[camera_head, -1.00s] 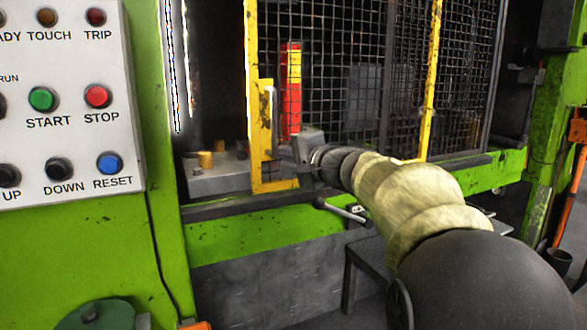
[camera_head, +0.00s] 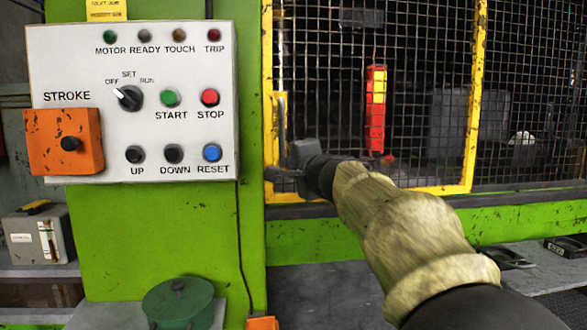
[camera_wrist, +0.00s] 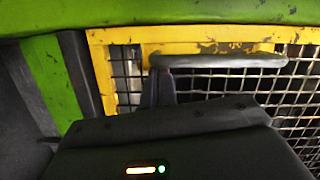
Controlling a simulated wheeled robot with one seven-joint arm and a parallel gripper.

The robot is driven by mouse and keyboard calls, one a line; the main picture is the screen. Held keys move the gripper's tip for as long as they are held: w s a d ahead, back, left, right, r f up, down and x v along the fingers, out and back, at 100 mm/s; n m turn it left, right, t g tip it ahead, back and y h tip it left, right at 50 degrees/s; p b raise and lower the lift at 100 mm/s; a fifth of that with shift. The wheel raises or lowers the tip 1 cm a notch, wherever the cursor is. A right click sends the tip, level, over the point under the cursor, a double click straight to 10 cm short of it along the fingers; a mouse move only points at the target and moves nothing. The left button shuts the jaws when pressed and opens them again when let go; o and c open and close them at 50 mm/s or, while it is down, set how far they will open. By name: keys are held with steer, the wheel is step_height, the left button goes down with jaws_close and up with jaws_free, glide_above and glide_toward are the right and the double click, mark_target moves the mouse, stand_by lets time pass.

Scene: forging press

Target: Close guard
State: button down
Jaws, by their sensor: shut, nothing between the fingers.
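The guard is a yellow-framed black mesh door (camera_head: 468,100) on the front of the green press. In the head view its left upright stands right beside the green post (camera_head: 250,225), with no wide opening between them. A grey bar handle (camera_head: 283,112) sits on the guard's left upright; it also shows in the wrist view (camera_wrist: 220,61). My gripper (camera_head: 281,174) is shut and empty at the handle's lower part. In the wrist view a dark finger (camera_wrist: 158,88) is against or just beside one end of the handle; I cannot tell if they touch.
The white control panel (camera_head: 75,80) with buttons and an orange box (camera_head: 64,142) is left of the guard. A red and yellow column (camera_head: 375,110) stands behind the mesh. A green round lidded thing (camera_head: 178,302) is low in front.

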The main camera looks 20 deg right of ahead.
steer(key=shift+a, duration=0.25)
steer(key=shift+d, duration=0.1)
steer(key=s+d+r+b, duration=0.1)
steer(key=s+d, duration=0.3)
steer(key=s, duration=0.6)
steer(key=shift+s+d, duration=0.35)
steer(key=shift+s, duration=0.05)
steer(key=shift+r, duration=0.1)
